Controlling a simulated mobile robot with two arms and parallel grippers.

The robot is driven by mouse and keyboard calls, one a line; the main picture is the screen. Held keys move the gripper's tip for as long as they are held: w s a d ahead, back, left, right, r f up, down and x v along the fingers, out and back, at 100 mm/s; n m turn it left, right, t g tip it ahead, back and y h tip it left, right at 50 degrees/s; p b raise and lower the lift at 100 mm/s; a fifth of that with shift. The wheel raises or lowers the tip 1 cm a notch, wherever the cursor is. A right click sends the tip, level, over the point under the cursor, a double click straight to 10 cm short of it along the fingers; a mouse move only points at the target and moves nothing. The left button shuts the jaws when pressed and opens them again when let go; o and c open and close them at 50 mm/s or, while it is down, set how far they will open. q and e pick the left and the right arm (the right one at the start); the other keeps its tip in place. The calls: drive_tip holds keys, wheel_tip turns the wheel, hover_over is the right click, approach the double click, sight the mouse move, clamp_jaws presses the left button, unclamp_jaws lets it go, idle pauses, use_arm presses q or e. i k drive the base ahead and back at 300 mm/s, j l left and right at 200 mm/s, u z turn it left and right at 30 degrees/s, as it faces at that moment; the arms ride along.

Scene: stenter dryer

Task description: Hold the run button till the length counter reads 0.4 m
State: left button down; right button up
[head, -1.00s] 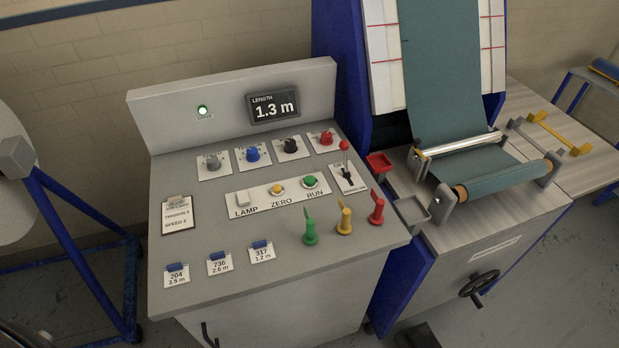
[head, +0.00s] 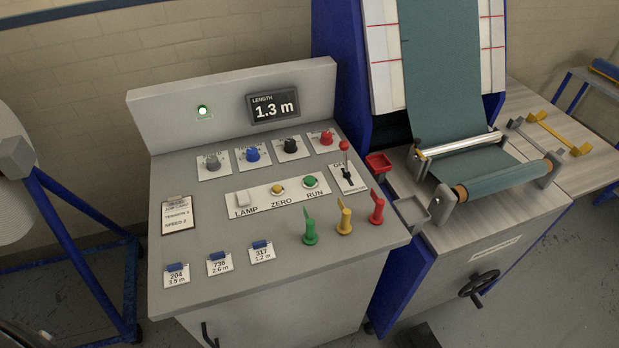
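The green RUN button (head: 310,181) sits at the right end of a white strip on the grey console top. The yellow ZERO button (head: 277,189) and the white LAMP switch (head: 243,199) are to its left on the same strip. The length counter (head: 273,106) on the console's back panel reads 1.3 m. Neither of my grippers is in the head view, and nothing touches the RUN button.
Grey, blue, black and red knobs (head: 252,154) stand behind the strip. A red-tipped lever (head: 344,160) is at right. Green, yellow and red upright pegs (head: 344,222) stand in front. Teal cloth (head: 445,80) runs down to a roller (head: 503,180) at right.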

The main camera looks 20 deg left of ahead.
sight(310, 181)
drive_tip(key=k+j+z, duration=0.15)
drive_tip(key=j, duration=0.25)
drive_tip(key=j+z, duration=0.15)
drive_tip(key=j, duration=0.25)
drive_tip(key=k+j+z, duration=0.15)
drive_tip(key=j, duration=0.25)
drive_tip(key=k+j+z, duration=0.15)
drive_tip(key=j, duration=0.2)
drive_tip(key=k+j+z, duration=0.15)
drive_tip(key=j, duration=0.25)
